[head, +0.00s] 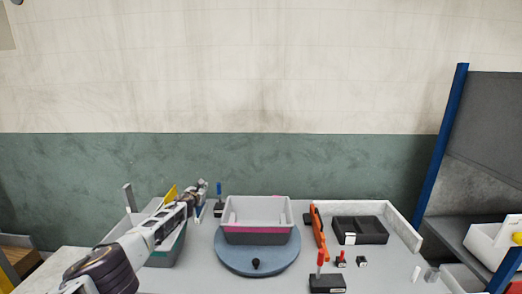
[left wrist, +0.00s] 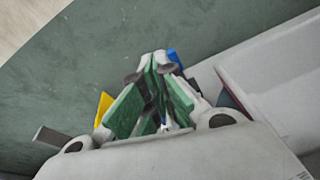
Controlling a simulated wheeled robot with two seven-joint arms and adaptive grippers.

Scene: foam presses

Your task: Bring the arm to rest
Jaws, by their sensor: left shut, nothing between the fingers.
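My left gripper (head: 197,188) is at the far end of my left arm, which comes in from the lower left in the head view. It is raised over the back left part of the table, left of a grey bin. In the left wrist view the gripper (left wrist: 155,62) has its fingers drawn together at the tips, with green pads and nothing between them. My right gripper is in neither view.
A grey bin (head: 258,216) with a pink stripe stands on a blue round turntable (head: 230,262). A second bin (head: 168,258) is partly behind my left arm. Right are a black tray (head: 372,231), an orange bar (head: 319,232) and red-handled clamps (head: 326,283). The air above is clear.

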